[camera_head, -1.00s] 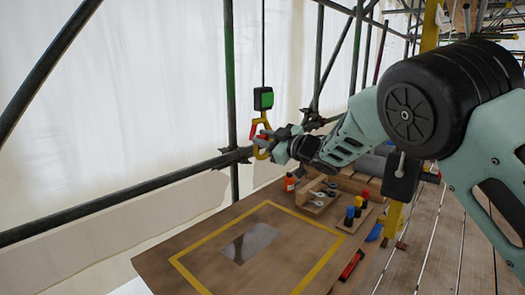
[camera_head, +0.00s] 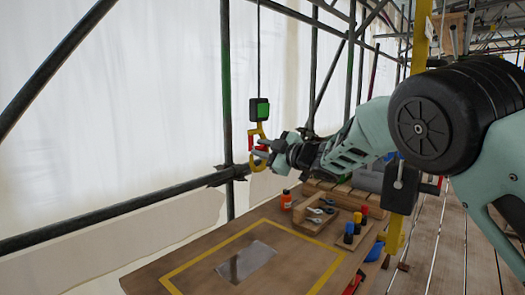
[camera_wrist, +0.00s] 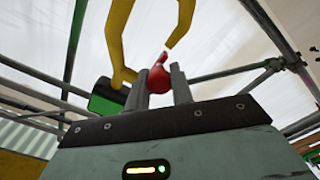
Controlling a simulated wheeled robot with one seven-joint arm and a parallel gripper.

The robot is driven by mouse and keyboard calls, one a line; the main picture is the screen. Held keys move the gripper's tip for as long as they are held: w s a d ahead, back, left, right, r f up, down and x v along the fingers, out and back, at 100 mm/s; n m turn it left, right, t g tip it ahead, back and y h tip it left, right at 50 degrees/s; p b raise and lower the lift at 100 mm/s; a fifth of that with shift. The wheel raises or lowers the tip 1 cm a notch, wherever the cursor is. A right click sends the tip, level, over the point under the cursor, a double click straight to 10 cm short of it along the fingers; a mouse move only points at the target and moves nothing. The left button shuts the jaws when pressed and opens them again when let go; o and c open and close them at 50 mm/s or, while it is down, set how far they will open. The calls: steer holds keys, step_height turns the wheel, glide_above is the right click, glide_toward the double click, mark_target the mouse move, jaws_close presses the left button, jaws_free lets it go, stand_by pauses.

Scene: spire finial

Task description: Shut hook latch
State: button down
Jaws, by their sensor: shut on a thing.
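The yellow hook (camera_head: 254,161) hangs from a cable under a black and green block (camera_head: 259,110), left of centre in the head view. It also shows at the top of the wrist view (camera_wrist: 117,35), its curved tip pointing down. The red latch (camera_wrist: 157,78) is between the two grey fingers of my gripper (camera_wrist: 161,85), which is shut on it. In the wrist view a small space shows between the latch's upper end and the hook's tip. My gripper (camera_head: 268,149) reaches the hook from the right in the head view; its fingers partly cover the latch there.
Scaffold poles stand and cross behind the hook, with a horizontal pole (camera_head: 125,209) passing just below it. White sheeting hangs at the back.

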steer(key=c, duration=1.2)
jaws_free()
steer(key=b+v, duration=0.5)
steer(key=v, duration=1.2)
steer(key=shift+d, duration=0.2)
steer(key=shift+s+f, duration=0.1)
steer(key=shift+s, duration=0.05)
steer(key=s+f+m+g+h, duration=0.3)
steer(key=s+f+m+h, duration=0.65)
steer(key=s+f, duration=0.4)
steer(key=s+d+f+g+h, duration=0.1)
steer(key=s+f+g, duration=0.1)
steer(key=s, duration=0.7)
steer(key=s+d+f+m+g+h, duration=0.1)
steer(key=s+f+g, duration=0.2)
steer(key=s, duration=0.6)
steer(key=s+d+f+m+g+h, duration=0.1)
steer(key=s+d+f+g+h, duration=0.1)
steer(key=s, duration=0.7)
steer(key=shift+f+g, duration=0.4)
steer(key=shift+g, duration=0.1)
